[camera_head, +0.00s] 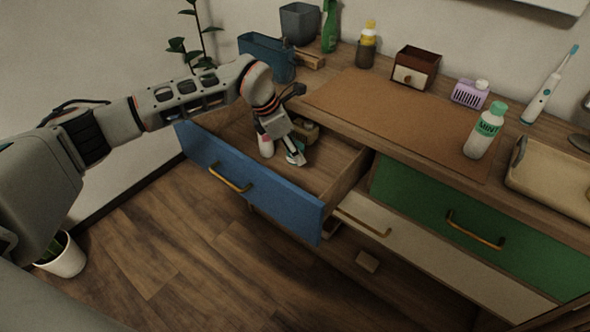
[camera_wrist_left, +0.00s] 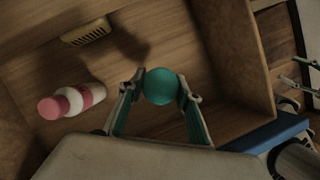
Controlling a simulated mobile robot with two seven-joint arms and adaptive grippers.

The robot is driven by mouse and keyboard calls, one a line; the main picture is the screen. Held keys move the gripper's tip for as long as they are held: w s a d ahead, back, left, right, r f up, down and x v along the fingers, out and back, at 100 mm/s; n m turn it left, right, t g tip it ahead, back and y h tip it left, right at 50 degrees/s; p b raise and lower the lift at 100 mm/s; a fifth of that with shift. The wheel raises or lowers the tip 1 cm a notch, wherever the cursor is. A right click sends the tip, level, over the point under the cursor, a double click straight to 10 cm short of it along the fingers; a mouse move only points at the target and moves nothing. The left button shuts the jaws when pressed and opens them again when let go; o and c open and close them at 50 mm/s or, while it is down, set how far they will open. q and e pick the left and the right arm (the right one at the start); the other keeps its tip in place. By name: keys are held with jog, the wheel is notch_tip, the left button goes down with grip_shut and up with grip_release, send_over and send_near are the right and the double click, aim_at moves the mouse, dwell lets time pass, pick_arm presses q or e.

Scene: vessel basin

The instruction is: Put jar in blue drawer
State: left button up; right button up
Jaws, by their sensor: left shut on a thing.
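The blue drawer (camera_head: 240,185) is pulled open at the left of the cabinet. My left gripper (camera_head: 295,156) reaches down into it. In the left wrist view, the gripper (camera_wrist_left: 161,86) is shut on the jar (camera_wrist_left: 160,87), of which only a round teal lid shows between the fingertips. In the head view the jar is mostly hidden by the fingers. I cannot tell whether it touches the drawer floor. What looks like part of my right gripper (camera_wrist_left: 303,74) shows dimly at the right edge of the wrist view; its opening is unclear.
A pink and white bottle (camera_head: 266,147) lies or stands in the drawer, left of the gripper, with a small beige item (camera_head: 308,131) behind. A green drawer (camera_head: 430,205) is shut. The countertop holds a mint bottle (camera_head: 485,131), a purple holder (camera_head: 469,94) and a tray (camera_head: 550,168).

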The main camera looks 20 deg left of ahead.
pick_arm(q)
notch_tip(320, 180, down, 3)
jog(key=shift+f, duration=0.45)
notch_tip(320, 180, down, 4)
jog(key=shift+f+b, duration=0.1)
jog(key=shift+b, duration=0.5)
jog(key=o, duration=1.2)
jog(key=shift+f, duration=0.1)
jog(key=shift+c, duration=0.2)
pick_arm(e)
jog(key=shift+w, duration=0.35)
jog(key=shift+f, duration=0.15)
